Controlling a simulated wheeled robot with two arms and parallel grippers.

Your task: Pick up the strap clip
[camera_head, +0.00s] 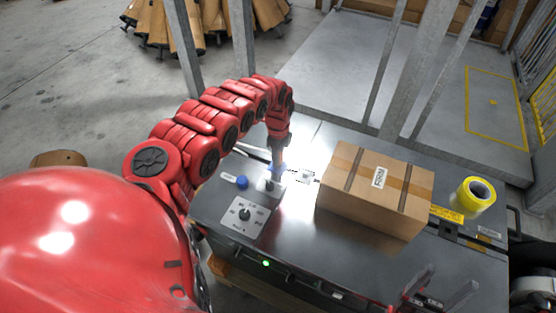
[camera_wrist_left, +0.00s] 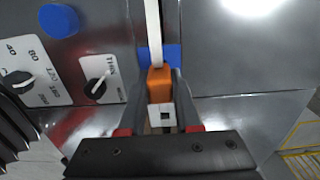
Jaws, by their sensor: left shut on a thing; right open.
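My left gripper (camera_head: 277,168) points down at the table's left part, beside the control plate. In the left wrist view its fingers (camera_wrist_left: 161,85) are shut on a small orange piece with a pale square end, which looks like the strap clip (camera_wrist_left: 159,84). A white strap (camera_wrist_left: 153,32) runs up from it, and a blue patch (camera_wrist_left: 173,55) lies just behind. In the head view the clip is too small and hidden to make out. My right gripper (camera_head: 436,290) is open and empty at the table's lower right edge.
A taped cardboard box (camera_head: 368,212) stands on the dark metal table (camera_head: 310,240), right of my left gripper. A yellow tape roll (camera_head: 475,195) lies at the right. A blue button (camera_head: 242,182) and a knob plate (camera_head: 243,215) are near the left gripper. Metal posts stand behind.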

